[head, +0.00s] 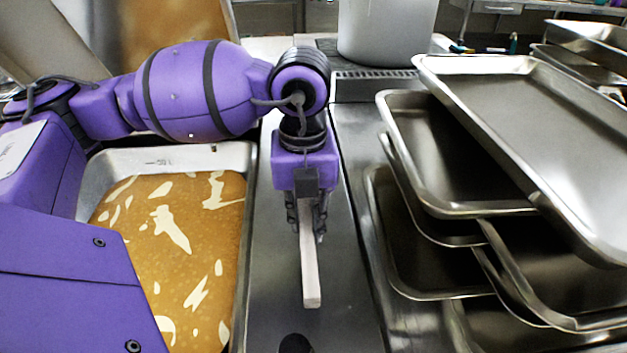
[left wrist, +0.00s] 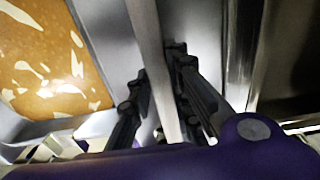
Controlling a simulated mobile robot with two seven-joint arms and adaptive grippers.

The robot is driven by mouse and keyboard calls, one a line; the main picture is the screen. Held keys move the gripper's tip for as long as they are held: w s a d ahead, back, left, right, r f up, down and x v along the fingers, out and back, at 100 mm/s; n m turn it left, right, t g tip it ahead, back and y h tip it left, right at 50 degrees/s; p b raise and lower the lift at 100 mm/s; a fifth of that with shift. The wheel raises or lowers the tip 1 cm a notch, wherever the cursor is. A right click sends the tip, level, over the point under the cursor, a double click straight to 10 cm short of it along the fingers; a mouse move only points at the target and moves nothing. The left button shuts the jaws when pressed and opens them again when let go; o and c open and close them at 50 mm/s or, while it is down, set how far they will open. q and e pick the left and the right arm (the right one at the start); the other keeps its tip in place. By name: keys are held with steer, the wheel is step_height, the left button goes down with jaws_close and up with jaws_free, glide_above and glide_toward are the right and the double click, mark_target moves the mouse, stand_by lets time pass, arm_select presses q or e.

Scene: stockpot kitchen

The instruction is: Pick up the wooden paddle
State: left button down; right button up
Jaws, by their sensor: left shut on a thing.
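The wooden paddle (head: 310,265) is a pale, narrow bar in the head view. My left gripper (head: 308,220) is shut on it from above, and one end of the paddle points toward the front of the counter. The left wrist view shows the paddle (left wrist: 151,50) running between the two dark fingers of my left gripper (left wrist: 160,85). I cannot tell whether the paddle touches the metal counter. The part of the paddle inside and behind the gripper is hidden in the head view. My right gripper is not in view.
A metal tray (head: 250,200) of brown food with pale flakes lies left of the gripper. Several stacked metal trays (head: 520,120) stand on the right. A large grey pot (head: 385,30) stands at the back. The counter strip (head: 350,310) between the trays is mostly clear.

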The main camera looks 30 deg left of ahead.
arm_select(q)
steer(key=s+a+r+p, duration=0.1)
steer(key=s+a+r, duration=0.1)
steer(key=s+r, duration=0.5)
steer(key=s, duration=0.4)
steer(key=shift+s+a+p, duration=0.25)
steer(key=shift+a+p, duration=0.05)
steer(key=shift+r, duration=0.1)
stand_by(0.4)
steer(key=shift+s, duration=0.1)
